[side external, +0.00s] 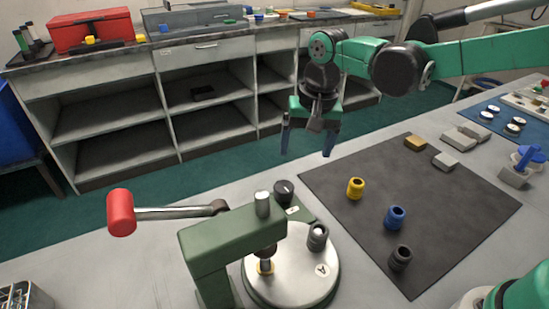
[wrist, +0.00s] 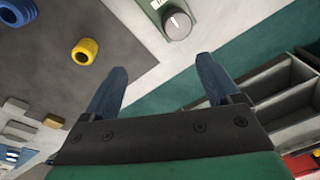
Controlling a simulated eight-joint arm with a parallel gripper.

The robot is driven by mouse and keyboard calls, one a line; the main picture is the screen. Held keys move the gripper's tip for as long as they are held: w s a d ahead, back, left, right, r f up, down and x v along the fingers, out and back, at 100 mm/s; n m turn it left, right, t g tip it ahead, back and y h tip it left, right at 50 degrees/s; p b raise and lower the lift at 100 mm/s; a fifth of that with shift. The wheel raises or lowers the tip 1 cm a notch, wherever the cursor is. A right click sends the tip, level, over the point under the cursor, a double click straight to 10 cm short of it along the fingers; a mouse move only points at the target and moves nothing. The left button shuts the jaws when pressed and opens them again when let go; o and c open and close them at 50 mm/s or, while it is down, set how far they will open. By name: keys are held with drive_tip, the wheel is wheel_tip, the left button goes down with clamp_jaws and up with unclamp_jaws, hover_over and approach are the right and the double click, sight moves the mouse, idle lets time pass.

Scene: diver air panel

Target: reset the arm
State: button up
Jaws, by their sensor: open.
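My gripper (side external: 308,138) hangs open and empty, with its blue fingers pointing down and spread apart. It is above and behind the back edge of the work table, clear of every object. In the wrist view my gripper (wrist: 158,85) shows both fingertips with nothing between them. My green arm comes in from the upper right in the side view.
A black mat (side external: 455,215) holds a yellow ring (side external: 355,188), a blue ring (side external: 395,217), a dark ring (side external: 400,257) and several small blocks. A green press with a red-knobbed crank (side external: 120,212) stands over a round plate (side external: 290,285). A dark knob (side external: 284,191) sits behind it.

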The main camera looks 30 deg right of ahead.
drive_tip(key=s+d+r+n+t, duration=0.2)
drive_tip(key=s+d+n+t, duration=0.3)
drive_tip(key=s+d, duration=0.3)
drive_tip(key=shift+s+d, duration=0.2)
drive_tip(key=shift+s, duration=1)
